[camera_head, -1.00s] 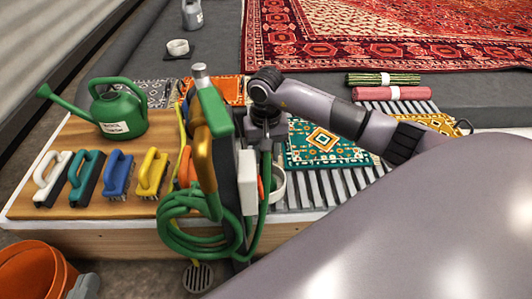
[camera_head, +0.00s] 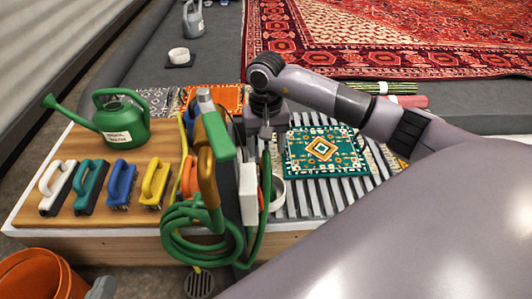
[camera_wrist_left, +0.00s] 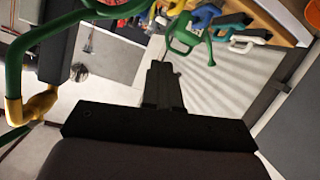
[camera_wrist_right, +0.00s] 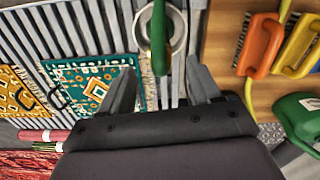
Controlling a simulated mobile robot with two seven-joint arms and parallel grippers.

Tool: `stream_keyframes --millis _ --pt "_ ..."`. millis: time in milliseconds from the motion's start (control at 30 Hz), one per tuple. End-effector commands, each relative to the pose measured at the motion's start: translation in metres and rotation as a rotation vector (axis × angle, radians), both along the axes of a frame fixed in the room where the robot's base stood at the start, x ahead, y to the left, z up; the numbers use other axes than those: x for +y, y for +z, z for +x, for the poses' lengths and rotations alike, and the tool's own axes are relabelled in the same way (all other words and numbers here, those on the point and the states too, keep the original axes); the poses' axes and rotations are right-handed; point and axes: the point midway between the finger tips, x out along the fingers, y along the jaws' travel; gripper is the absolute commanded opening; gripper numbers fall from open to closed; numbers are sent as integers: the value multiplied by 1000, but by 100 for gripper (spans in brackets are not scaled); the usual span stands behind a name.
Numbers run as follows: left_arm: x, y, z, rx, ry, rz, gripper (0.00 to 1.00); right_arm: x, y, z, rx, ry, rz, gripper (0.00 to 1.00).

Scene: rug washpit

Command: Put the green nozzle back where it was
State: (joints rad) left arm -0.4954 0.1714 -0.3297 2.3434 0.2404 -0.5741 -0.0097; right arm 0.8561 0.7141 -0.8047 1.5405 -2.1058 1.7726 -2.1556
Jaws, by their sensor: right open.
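A green piece that looks like the nozzle end of the hose hangs upright beside the dark post, over the white ring cup (camera_head: 278,190). In the right wrist view this green nozzle (camera_wrist_right: 158,40) lies between my open fingers, with gaps on both sides. My right gripper (camera_head: 265,138) is above it, pointing down; its fingertips are partly hidden in the head view. The green hose (camera_head: 195,243) hangs coiled on the post, below a brass fitting with a green lever (camera_head: 218,135). My left gripper (camera_wrist_left: 163,85) has its fingers together and empty; a grey tip shows in the head view (camera_head: 103,289).
A green watering can (camera_head: 122,118) and a row of brushes (camera_head: 122,182) stand on the wooden board at left. A teal rug (camera_head: 325,150) lies on the slatted rack at right. An orange bucket (camera_head: 40,275) is at the lower left. The post and hose stand close to my right gripper.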

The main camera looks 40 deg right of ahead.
Motion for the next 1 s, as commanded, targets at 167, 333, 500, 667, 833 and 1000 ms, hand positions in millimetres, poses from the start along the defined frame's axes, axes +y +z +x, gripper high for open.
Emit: stream_keyframes --millis 167,333,500,667,833,1000 --pt "-8 4 1 55 -15 -44 0 0 38 0 -2 0 -1 63" --pt "-13 3 1 81 -23 -68 0 0 52 0 0 0 0 63" --pt "-14 2 1 86 -25 -74 0 0 54 0 1 0 0 63" --pt "-14 2 1 86 -25 -74 0 0 54 0 1 0 0 63" --pt "-14 2 1 86 -25 -74 0 0 54 0 1 0 0 63" --pt "-13 2 1 87 -25 -71 0 0 54 0 1 0 0 63"
